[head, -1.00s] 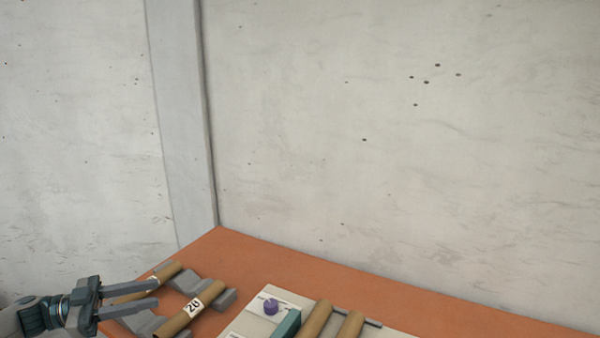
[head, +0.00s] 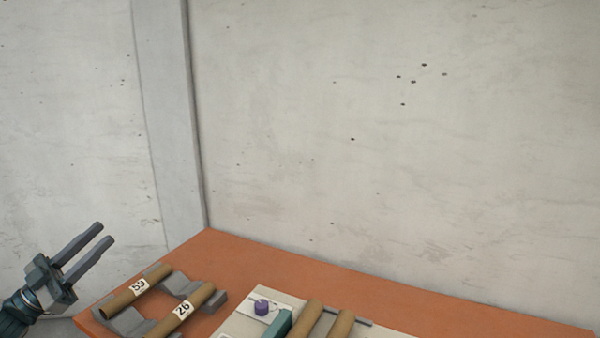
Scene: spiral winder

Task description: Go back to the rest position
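My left gripper (head: 92,246) is at the lower left of the head view, raised beside the left edge of the orange table (head: 400,290). Its two grey fingers are parallel with a gap between them, pointing up and to the right, and nothing is between them. Two brown tubes rest on a grey notched holder (head: 215,301) to the right of the gripper. One tube is labelled 59 (head: 122,299) and the other is labelled 26 (head: 196,303). My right gripper is not in view.
A pale board on the table carries a purple knob (head: 262,307), a teal block (head: 279,324) and two more brown tubes (head: 308,320). A grey wall (head: 400,150) with a pillar (head: 170,120) stands behind. The table's back strip is clear.

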